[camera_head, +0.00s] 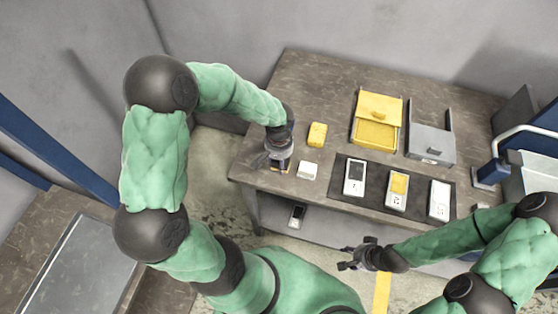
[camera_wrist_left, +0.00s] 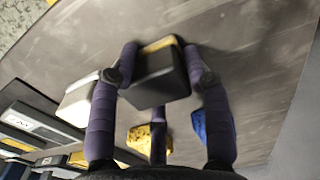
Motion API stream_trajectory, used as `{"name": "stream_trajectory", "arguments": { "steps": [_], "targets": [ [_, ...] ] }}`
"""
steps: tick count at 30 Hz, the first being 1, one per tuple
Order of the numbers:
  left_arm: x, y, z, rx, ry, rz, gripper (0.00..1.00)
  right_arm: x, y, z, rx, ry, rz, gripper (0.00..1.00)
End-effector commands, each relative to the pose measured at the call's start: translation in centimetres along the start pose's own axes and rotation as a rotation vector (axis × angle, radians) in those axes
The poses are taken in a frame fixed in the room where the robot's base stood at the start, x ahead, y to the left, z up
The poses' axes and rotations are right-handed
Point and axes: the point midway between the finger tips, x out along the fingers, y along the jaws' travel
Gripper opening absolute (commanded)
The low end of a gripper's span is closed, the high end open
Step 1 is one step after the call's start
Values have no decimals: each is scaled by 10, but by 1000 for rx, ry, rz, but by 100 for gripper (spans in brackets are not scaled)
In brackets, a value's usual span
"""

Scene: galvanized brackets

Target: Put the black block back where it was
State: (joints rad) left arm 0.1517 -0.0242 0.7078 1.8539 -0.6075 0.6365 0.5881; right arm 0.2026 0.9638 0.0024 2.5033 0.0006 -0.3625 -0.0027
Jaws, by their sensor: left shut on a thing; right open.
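The black block (camera_wrist_left: 155,82) is between the fingers of my left gripper (camera_wrist_left: 160,72) in the left wrist view. In the head view my left gripper (camera_head: 277,163) is shut on it at the table's near left corner, and hides most of it. A thin yellow strip (camera_wrist_left: 158,44) shows just beyond the block. I cannot tell whether the block touches the table. My right gripper (camera_head: 350,260) is open and empty, in front of the table's near edge.
On the table (camera_head: 310,85) near my left gripper are a white block (camera_head: 308,169), a yellow block (camera_head: 317,134) and a blue thing (camera_wrist_left: 213,128). A dark mat (camera_head: 375,189) holds three devices. A yellow drawer box (camera_head: 379,105) and a grey one (camera_head: 431,143) stand behind.

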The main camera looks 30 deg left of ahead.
Motion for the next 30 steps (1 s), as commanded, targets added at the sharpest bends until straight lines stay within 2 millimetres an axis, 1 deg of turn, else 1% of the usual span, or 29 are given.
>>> {"name": "stream_trajectory", "arguments": {
  "steps": [4,5,6,7,17,20,23,30],
  "targets": [
    [5,0,0,0,0,0,18,4,2,0,0,0,0,46],
    [4,0,0,0,0,0,57,3,1,0,0,0,0,46],
    [3,0,0,0,0,0,68,3,1,0,0,0,0,46],
    [3,0,0,0,0,0,72,3,1,0,0,0,0,46],
    [2,0,0,0,0,0,72,2,1,0,0,0,0,46],
    [-1,0,0,0,0,0,72,-1,0,0,0,0,0,46],
    [-13,0,-1,-1,4,-1,72,-4,-2,0,0,0,0,46],
    [-62,0,-1,-1,4,1,72,-17,-6,0,0,0,0,46]
  ]
}}
